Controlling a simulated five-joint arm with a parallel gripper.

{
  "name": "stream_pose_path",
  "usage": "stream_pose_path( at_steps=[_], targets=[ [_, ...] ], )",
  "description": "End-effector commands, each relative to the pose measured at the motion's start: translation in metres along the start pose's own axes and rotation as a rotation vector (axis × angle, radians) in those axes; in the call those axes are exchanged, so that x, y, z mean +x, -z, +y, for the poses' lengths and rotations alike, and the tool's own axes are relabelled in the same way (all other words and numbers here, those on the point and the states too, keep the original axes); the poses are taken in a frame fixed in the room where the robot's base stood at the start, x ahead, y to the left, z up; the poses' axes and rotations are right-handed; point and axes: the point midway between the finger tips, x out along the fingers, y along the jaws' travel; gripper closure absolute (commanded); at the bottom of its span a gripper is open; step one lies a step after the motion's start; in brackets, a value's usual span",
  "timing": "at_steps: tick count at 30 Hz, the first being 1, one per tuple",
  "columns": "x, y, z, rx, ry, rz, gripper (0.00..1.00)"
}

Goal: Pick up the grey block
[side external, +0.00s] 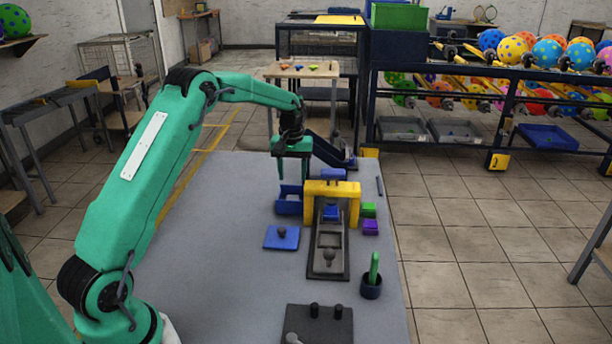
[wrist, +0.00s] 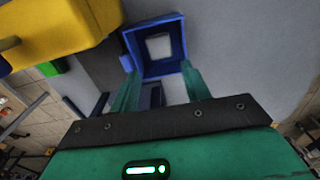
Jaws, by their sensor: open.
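My gripper (side external: 292,176) hangs above the worktable, pointing down over the blue open box (side external: 289,206). In the wrist view its two green fingers (wrist: 160,84) are spread apart with nothing held between them. The blue box (wrist: 178,68) lies just beyond the fingertips there. A pale grey square (wrist: 159,47) shows inside the box; it looks like the grey block, but I cannot tell for sure. In the side view the inside of the box is too small and dark to show a block.
A yellow arch (side external: 346,189) stands right of the box over a dark fixture (side external: 327,250). Green (side external: 368,209) and purple (side external: 370,227) blocks sit beside it. A blue plate (side external: 281,238) with a knob and a dark cup (side external: 371,289) are nearer. The table's left side (side external: 210,240) is clear.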

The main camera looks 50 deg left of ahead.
Motion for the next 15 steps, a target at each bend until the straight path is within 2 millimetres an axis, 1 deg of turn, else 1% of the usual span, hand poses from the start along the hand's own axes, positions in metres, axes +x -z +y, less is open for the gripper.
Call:
stream_pose_path(
  at_steps=[9,15],
  targets=[
    [0.023,-0.001,0.000,0.001,0.001,-0.001,0.53],
    [0.025,-0.001,0.000,0.001,0.000,0.000,0.53]
  ],
)
